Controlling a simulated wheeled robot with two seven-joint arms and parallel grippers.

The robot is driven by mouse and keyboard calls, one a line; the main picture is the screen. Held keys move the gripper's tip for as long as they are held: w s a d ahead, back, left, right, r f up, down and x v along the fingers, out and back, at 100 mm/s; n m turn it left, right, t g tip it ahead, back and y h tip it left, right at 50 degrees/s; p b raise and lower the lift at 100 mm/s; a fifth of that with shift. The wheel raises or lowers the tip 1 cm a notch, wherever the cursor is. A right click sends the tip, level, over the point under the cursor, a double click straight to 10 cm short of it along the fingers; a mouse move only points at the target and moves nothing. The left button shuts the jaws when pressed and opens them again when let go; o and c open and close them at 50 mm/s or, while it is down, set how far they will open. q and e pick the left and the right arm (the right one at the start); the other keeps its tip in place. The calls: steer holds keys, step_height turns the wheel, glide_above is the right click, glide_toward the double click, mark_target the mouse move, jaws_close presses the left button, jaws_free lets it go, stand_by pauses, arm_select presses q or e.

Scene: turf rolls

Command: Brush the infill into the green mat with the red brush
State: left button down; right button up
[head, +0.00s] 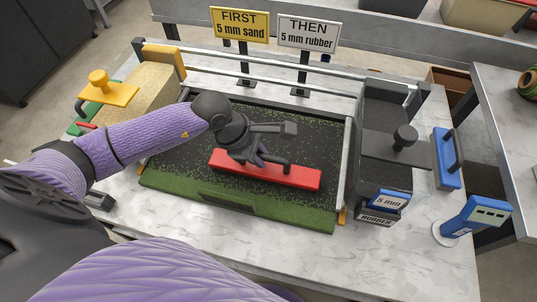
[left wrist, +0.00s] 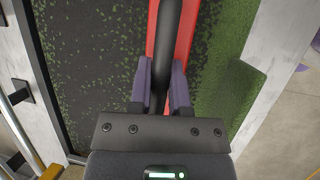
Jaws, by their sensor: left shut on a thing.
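The red brush (head: 300,178) lies across the green mat (head: 165,180), a long red block with a dark bar handle on top. My left gripper (head: 258,160) is shut on that handle; in the left wrist view its two purple fingers (left wrist: 161,85) stand on either side of the black handle (left wrist: 172,40), with the red block (left wrist: 188,25) below. Dark infill (head: 310,130) covers most of the mat, with green flecks showing through. The front strip of the mat is plain green. The brush's underside is hidden. My right gripper is not in view.
Signs reading "FIRST 5 mm sand" (head: 239,25) and "THEN 5 mm rubber" (head: 309,34) stand behind. A sand hopper (head: 150,82) is at left, a dark rubber hopper (head: 385,140) at right. A blue gauge (head: 475,217) stands at far right. Rails run along the back.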

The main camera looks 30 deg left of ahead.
arm_select(q)
steer(key=shift+s+a, duration=0.1)
steer(key=shift+a, duration=0.35)
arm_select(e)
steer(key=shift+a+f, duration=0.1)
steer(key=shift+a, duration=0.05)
arm_select(q)
steer(key=shift+d, duration=0.1)
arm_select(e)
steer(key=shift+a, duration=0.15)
arm_select(q)
steer(key=shift+w+d, duration=0.2)
steer(key=shift+d, duration=0.6)
steer(key=shift+w+d, duration=0.2)
steer(key=shift+d, duration=0.55)
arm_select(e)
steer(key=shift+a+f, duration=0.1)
arm_select(q)
steer(key=shift+a, duration=0.1)
